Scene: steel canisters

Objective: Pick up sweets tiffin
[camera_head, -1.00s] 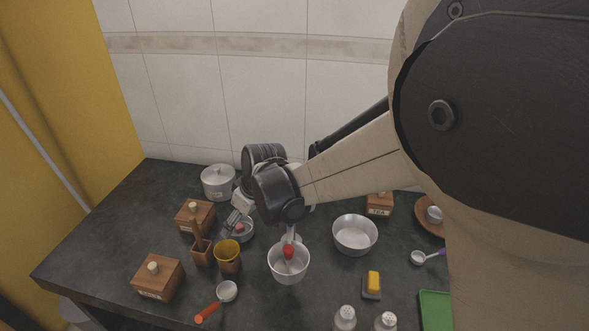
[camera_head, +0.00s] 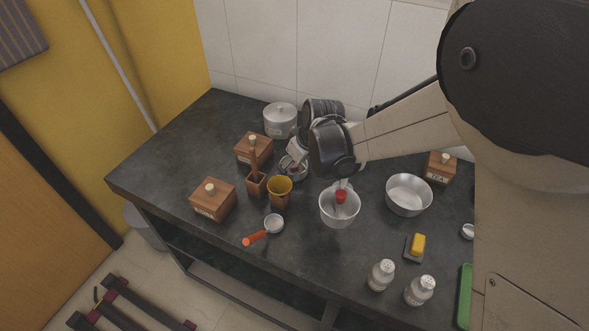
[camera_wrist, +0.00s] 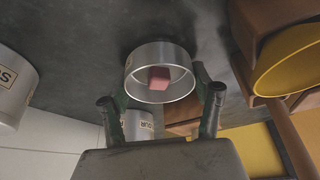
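A small open steel tin (camera_wrist: 161,55) with a pink block (camera_wrist: 159,77) inside is in the middle of the wrist view. No label shows on it, so I cannot confirm that it is the sweets tiffin. In the head view this tin (camera_head: 291,172) stands on the counter, partly hidden by my arm. My gripper (camera_wrist: 160,82) has its fingers spread, one on each side of the tin. Whether the fingers touch its wall cannot be told. In the head view my gripper (camera_head: 295,157) is right at the tin, its fingertips small and partly hidden.
A lidded steel pot (camera_head: 280,121) stands behind the tin. A steel pail (camera_head: 339,208) and bowl (camera_head: 409,195) are to the right. The counter's left end is clear.

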